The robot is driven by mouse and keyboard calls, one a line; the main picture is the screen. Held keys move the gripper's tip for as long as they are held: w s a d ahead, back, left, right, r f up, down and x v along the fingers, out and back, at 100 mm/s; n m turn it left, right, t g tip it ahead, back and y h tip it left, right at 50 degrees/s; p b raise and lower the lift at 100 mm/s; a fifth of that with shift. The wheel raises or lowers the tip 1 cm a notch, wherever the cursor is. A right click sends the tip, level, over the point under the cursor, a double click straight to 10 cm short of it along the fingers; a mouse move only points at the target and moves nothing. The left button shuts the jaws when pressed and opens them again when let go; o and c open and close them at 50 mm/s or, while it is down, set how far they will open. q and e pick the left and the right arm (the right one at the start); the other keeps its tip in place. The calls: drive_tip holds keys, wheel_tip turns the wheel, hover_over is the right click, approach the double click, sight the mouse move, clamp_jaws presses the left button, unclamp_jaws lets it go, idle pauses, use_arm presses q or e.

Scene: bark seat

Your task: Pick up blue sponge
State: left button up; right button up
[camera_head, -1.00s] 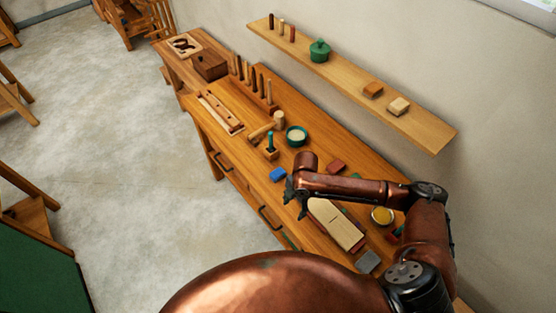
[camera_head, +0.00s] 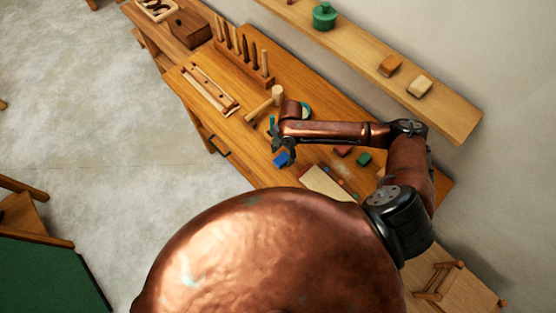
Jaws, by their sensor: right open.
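The blue sponge (camera_head: 282,159) lies on the wooden workbench (camera_head: 247,164) near its front edge. My right gripper (camera_head: 284,148) is open, just above and beside the sponge, and hides part of it in this view. I cannot tell whether the fingers touch the sponge. My left gripper is not in view.
A mallet (camera_head: 276,95) and a teal-handled tool (camera_head: 272,123) are close to my right gripper. A pale board (camera_head: 328,183), a red block (camera_head: 343,150) and a green block (camera_head: 364,158) lie to the right. A wall shelf (camera_head: 365,47) runs behind.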

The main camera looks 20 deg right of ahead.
sight(282, 159)
drive_tip(key=f, duration=0.2)
drive_tip(key=shift+d+f+p, duration=0.25)
drive_tip(key=shift+f+p, duration=0.05)
drive_tip(key=shift+f, duration=0.1)
drive_tip(key=shift+a+f, duration=0.2)
drive_tip(key=shift+f, duration=0.55)
drive_tip(key=c, duration=0.4)
drive_tip(key=shift+c, duration=1.3)
drive_tip(key=c, duration=0.3)
drive_tip(key=shift+c, duration=0.4)
drive_tip(key=shift+w+r, duration=0.1)
drive_tip(key=shift+r, duration=0.2)
wheel_tip(282, 159, up, 2)
drive_tip(key=shift+r+b, duration=0.15)
drive_tip(key=shift+b, duration=0.35)
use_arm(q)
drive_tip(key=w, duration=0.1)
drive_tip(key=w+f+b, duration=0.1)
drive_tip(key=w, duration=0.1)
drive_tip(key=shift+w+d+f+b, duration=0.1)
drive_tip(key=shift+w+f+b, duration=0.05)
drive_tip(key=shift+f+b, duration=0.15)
use_arm(e)
drive_tip(key=s+a+r, duration=0.9)
drive_tip(key=s+r, duration=0.1)
drive_tip(key=shift+s+a, duration=0.15)
drive_tip(key=shift+s, duration=0.2)
